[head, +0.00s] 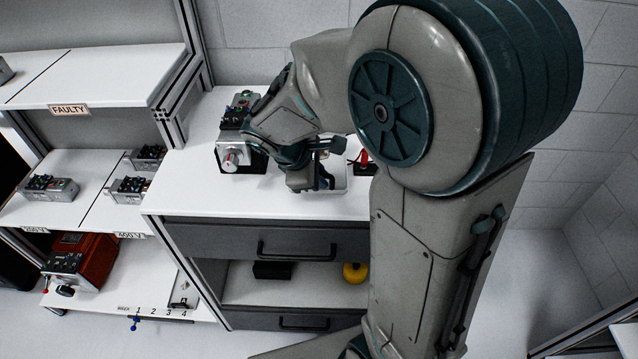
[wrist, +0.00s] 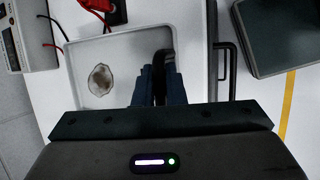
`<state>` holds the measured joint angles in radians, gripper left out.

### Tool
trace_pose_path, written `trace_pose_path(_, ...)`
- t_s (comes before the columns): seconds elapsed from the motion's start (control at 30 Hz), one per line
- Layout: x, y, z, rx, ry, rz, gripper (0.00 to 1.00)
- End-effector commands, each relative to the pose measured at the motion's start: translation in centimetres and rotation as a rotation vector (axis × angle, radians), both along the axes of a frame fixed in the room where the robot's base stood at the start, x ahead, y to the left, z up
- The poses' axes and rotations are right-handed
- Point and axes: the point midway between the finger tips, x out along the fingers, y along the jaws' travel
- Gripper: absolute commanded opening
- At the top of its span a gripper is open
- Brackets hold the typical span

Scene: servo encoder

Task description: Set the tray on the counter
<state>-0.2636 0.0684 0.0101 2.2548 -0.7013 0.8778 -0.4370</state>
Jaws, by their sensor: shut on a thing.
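The white shallow tray (wrist: 88,44) lies under my gripper in the wrist view, with a brown stain-like patch (wrist: 101,80) inside it. My gripper (wrist: 160,62) is shut on the tray's right-hand rim in that view. In the head view my gripper (head: 318,186) is low over the white counter (head: 190,172), and a little of the tray (head: 341,180) shows beside it. My arm and fingers hide most of the tray there. I cannot tell whether the tray touches the counter or is just above it.
A box with a dial (head: 232,158) stands left of my gripper, and a red-handled lead (head: 364,158) lies to its right. Drawers (head: 265,240) with a handle are below the counter's front edge. Shelves labelled FAULTY (head: 69,110) hold several devices at left.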

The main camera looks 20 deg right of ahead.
Motion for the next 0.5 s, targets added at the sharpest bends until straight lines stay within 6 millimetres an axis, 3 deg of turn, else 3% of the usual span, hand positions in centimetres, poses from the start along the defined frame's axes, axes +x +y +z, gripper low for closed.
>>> trace_pose_path(0.23,0.0,0.0,-3.3,-0.001,0.003,0.002,0.0)
trace_pose_path(0.5,0.0,0.0,-3.5,0.001,0.0,0.0,0.0)
